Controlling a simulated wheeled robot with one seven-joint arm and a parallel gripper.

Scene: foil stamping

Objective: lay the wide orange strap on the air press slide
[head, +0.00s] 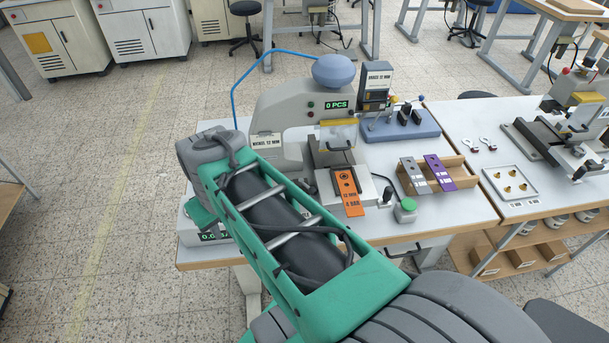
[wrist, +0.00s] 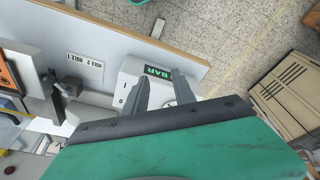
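The wide orange strap (head: 350,198) lies lengthwise on the air press slide (head: 325,186), under the press head, with its printed near end pointing toward the front of the table. A piece of it shows at the left edge of the wrist view (wrist: 7,78). The air press (head: 290,108) is grey with a blue dome on top. My gripper's two fingers (wrist: 162,88) are apart with nothing between them in the wrist view. They are over the white box with the BAR display, away from the strap. In the head view my arm hides the fingers.
A wooden rack (head: 460,179) holds a grey strap (head: 413,176) and a purple strap (head: 439,172). A green button box (head: 405,210) stands right of the slide. The white BAR display box (wrist: 134,70) is close to my fingers. A blue hose (head: 234,95) loops behind the press.

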